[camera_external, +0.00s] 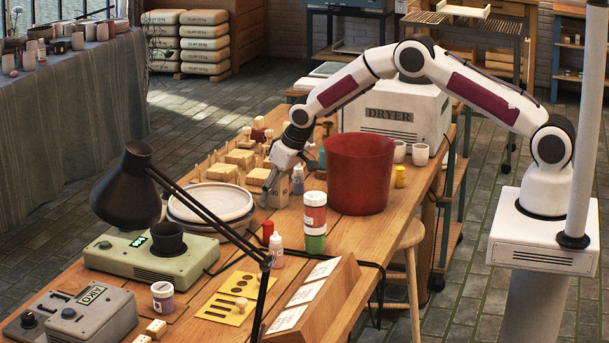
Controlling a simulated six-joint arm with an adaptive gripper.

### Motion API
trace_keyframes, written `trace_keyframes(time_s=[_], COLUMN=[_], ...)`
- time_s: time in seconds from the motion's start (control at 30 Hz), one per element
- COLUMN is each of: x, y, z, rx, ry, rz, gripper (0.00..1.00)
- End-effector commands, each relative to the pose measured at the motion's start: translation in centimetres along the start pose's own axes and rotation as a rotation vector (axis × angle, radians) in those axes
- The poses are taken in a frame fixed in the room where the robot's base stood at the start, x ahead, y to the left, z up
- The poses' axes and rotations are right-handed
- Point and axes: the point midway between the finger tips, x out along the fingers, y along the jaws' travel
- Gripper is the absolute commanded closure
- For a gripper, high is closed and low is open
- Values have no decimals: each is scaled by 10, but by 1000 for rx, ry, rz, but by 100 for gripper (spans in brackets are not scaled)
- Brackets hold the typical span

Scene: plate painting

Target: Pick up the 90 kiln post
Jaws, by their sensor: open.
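My gripper (282,178) is open and points down at the middle of the wooden table, just right of the stacked plates. One finger reaches down in front of a pale, tan block (282,191) with dark marking that looks like "90"; this appears to be the 90 kiln post. The other finger is further right and back, near the block's far side. The finger hides part of the block. I cannot tell whether either finger touches it.
White plates (217,201) are stacked left of the gripper. Wooden pieces (241,157) lie behind. A black lamp (130,190) reaches across the front.

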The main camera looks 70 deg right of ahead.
Motion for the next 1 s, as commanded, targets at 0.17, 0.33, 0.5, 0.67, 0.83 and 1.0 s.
trace_keyframes(time_s=[0.17,0.33,0.5,0.67,0.83,1.0], x=[0,0,0,-1,-1,-7], y=[0,0,0,0,0,0], z=[0,0,0,-1,-1,-4], rx=[0,0,0,0,0,0], ry=[0,0,0,2,2,3], rz=[0,0,0,0,0,0], gripper=[53,53,97,100,100,100])
